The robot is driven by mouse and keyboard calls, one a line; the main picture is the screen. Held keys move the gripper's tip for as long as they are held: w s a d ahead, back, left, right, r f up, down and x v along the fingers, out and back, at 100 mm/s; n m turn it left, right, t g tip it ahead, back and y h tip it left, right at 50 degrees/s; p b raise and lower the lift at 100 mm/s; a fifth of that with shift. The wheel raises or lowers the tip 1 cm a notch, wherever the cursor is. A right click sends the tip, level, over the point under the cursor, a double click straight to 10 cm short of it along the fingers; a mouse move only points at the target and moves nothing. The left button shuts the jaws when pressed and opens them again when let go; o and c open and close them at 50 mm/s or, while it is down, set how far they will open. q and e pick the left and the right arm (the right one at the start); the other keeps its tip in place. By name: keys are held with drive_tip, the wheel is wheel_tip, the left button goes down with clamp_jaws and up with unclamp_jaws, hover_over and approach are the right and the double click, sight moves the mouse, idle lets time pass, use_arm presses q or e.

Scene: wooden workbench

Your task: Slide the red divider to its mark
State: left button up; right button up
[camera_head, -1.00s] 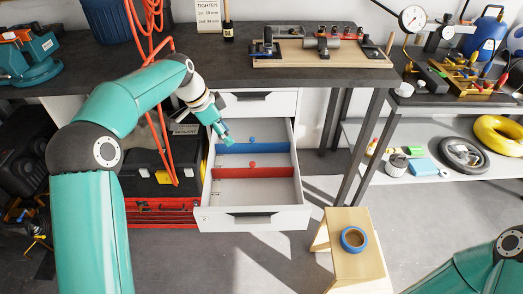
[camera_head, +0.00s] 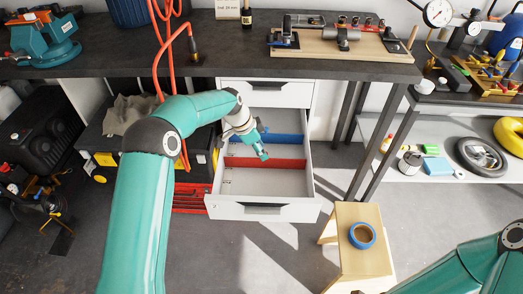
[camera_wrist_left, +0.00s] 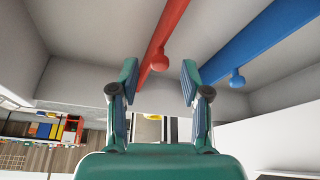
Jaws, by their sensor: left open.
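The open drawer (camera_head: 263,211) holds a red divider (camera_head: 287,164) and, behind it, a blue divider (camera_head: 288,139). Both span the drawer from side to side. My left gripper (camera_head: 264,156) is low over the drawer at the red divider, which it partly hides. In the left wrist view my left gripper (camera_wrist_left: 158,82) is open, with the round knob of the red divider (camera_wrist_left: 159,61) between its fingers, apparently not gripped. The blue divider (camera_wrist_left: 237,79) with its knob is to the right, outside the fingers. I cannot make out the mark. My right gripper is out of view.
The dark workbench top (camera_head: 210,62) overhangs behind the drawer. Orange hoses (camera_head: 160,50) hang beside my left arm. A wooden stool (camera_head: 352,218) with a tape roll (camera_head: 362,236) stands right of the drawer. The drawer's front compartment is empty.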

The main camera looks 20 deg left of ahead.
use_arm(q)
drive_tip(key=shift+x, duration=0.85)
drive_tip(key=shift+c, duration=0.3)
clamp_jaws()
